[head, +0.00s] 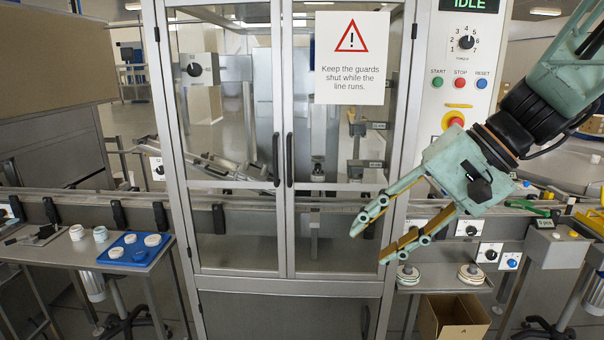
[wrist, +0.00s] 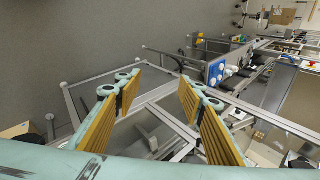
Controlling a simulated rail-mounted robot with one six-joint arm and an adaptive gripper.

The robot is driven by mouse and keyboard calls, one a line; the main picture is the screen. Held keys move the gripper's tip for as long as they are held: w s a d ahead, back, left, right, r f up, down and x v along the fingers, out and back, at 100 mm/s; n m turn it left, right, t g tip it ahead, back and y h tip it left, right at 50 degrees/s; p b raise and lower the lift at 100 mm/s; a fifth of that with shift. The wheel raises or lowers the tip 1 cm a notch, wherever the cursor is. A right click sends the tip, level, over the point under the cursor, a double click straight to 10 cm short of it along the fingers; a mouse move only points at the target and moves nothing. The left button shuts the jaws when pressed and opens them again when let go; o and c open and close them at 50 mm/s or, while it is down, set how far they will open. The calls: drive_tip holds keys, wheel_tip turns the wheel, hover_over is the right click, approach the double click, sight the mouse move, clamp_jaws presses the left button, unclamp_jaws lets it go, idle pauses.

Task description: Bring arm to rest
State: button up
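My gripper (head: 377,238) reaches in from the right in the head view, in front of the right guard door of the machine. Its two pale green fingers with tan pads are spread apart, pointing down and left, with nothing between them. In the wrist view the open fingers (wrist: 157,92) frame the machine's metal frame and part of the floor. My arm is raised and bent, clear of the benches.
The guard doors (head: 283,160) look shut. A control panel (head: 462,60) reading IDLE stands behind my arm. A blue tray (head: 113,257) with white jars and lids sits at left. Stacked discs (head: 407,276) are below my gripper, with a cardboard box (head: 452,316) under them.

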drive_tip(key=s+d+n+h, duration=0.2)
drive_tip(key=s+d+h, duration=0.1)
drive_tip(key=s, duration=0.9)
drive_tip(key=s+d+n+t+h, duration=0.1)
drive_tip(key=s+d+h, duration=0.3)
drive_tip(key=s, duration=0.9)
drive_tip(key=shift+s+n+h, duration=0.3)
drive_tip(key=shift+n, duration=0.1)
drive_tip(key=shift+f, duration=0.1)
idle(0.3)
